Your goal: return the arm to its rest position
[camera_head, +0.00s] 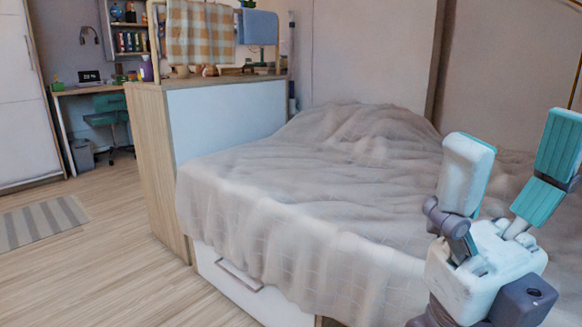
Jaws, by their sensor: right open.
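My right gripper (510,180) is at the right side of the head view, in front of the bed. Its two fingers, with white and teal pads, stand apart and point upward. Nothing is between them. The gripper covers part of the bed's front right area, and I cannot tell whether it touches the blanket behind it. My left gripper is outside the view.
A bed with a beige blanket (330,190) fills the middle and right. A drawer (240,287) under it looks shut. A wood-sided cabinet (155,160) stands at its left. Wooden floor (110,265) is open at left, with a striped rug (40,222) and a desk (90,90) farther back.

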